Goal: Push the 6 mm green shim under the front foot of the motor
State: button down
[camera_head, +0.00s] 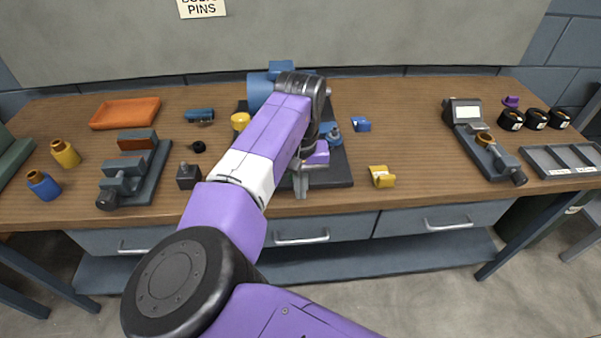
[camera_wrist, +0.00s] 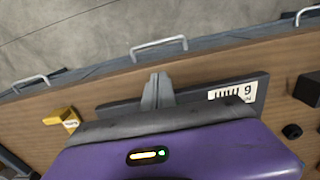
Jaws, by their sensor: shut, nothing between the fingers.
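The blue motor (camera_head: 260,90) stands on a dark base plate (camera_head: 338,174) in the middle of the bench, mostly behind my arm. Its front foot is hidden. My gripper (camera_head: 301,187) is shut and empty, pointing down at the plate's front edge. In the wrist view my closed fingertips (camera_wrist: 157,82) show over the front edge of the same plate (camera_wrist: 200,92). A white label (camera_wrist: 233,92) with stripes and a digit, seen upside down, is on the plate beside them. I cannot make out a green shim in either view; my gripper body covers much of the plate.
A dark block (camera_head: 188,177) and a vise (camera_head: 130,175) stand left. A dark fixture (camera_head: 480,138) stands right. Bench between yellow block and fixture is clear.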

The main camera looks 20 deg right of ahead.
jog(key=shift+w+d+r, duration=0.1)
jog(key=shift+w+d, duration=0.1)
jog(key=shift+w, duration=0.4)
jog(key=shift+w+d+r, duration=0.1)
jog(key=shift+w+d, duration=0.1)
jog(key=shift+w, duration=0.4)
jog(key=shift+w+d+r, duration=0.1)
jog(key=shift+w+d, duration=0.1)
jog(key=shift+w, duration=0.4)
